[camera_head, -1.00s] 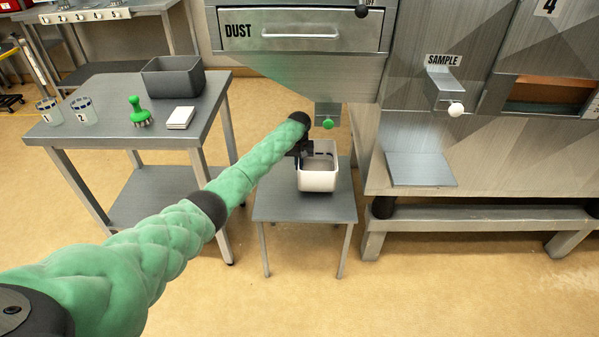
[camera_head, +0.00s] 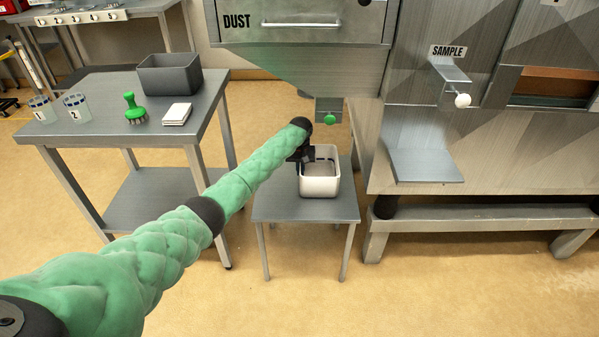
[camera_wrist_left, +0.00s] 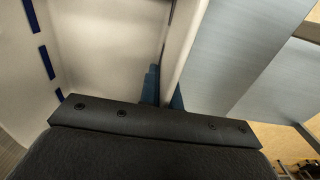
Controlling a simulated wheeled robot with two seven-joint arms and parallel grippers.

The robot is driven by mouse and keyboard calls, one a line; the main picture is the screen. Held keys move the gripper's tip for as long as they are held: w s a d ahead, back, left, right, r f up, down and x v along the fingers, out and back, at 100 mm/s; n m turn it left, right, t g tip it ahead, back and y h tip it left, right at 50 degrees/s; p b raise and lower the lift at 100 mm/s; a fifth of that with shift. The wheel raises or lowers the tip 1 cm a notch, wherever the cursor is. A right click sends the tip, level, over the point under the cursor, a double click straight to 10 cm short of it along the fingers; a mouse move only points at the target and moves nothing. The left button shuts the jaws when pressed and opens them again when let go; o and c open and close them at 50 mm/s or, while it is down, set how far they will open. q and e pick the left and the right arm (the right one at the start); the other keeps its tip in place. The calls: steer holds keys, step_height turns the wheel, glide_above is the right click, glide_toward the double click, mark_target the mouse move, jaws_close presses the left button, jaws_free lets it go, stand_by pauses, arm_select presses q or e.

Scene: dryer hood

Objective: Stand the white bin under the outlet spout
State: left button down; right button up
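The white bin (camera_head: 320,187) is upright at the small grey table (camera_head: 280,209); whether its base touches the top is hard to tell. The outlet spout (camera_head: 329,105), with a green knob, hangs from the dust hood, above and behind the bin in the head view. My left gripper (camera_head: 305,155) is at the bin's left rim. In the left wrist view its teal fingers (camera_wrist_left: 164,90) lie on both sides of the bin's wall (camera_wrist_left: 182,50), shut on it. Blue dashes mark the bin's inside. My right gripper is not in view.
A side table (camera_head: 62,134) at left holds a grey bin (camera_head: 169,76), numbered cups, a green brush (camera_head: 134,108) and a white stack (camera_head: 176,114). The sample spout (camera_head: 450,72) and a shelf (camera_head: 425,166) are at right. Floor is clear in front.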

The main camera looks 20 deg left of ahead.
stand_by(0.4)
arm_select(q)
steer(key=c, duration=1.6)
jaws_free()
steer(key=shift+f, duration=0.15)
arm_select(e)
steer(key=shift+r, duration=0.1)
arm_select(q)
step_height(320, 180, up, 8)
steer(key=shift+f, duration=0.25)
steer(key=shift+r, duration=0.2)
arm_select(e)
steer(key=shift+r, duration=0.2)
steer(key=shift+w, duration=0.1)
